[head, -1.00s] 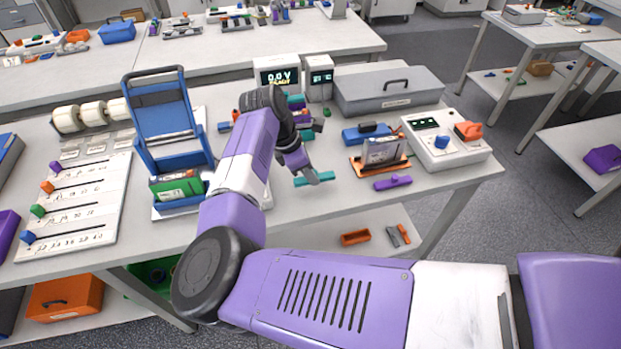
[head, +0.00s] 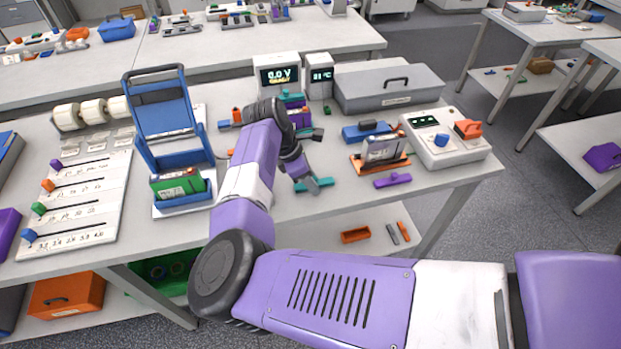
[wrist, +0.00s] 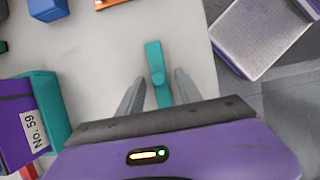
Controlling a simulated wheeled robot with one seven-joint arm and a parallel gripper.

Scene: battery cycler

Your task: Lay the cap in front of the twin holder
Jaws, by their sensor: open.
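In the wrist view the cap (wrist: 155,62) runs between my gripper's fingers. My gripper (wrist: 158,77) is open, with a gap on either side of the cap. In the head view my gripper (head: 300,180) is low over the bench and partly covers the cap. An orange holder (head: 369,167) with upright grey cells stands to the right. A teal-and-purple unit (head: 298,118) stands behind my wrist, partly hidden. I cannot tell which is the twin holder.
A purple bar (head: 392,180) lies right of the cap. A blue stand (head: 165,120) and a green pack (head: 176,183) are to the left. A white instrument (head: 445,145) and grey case (head: 388,88) are to the right and back. Bare bench surrounds the cap.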

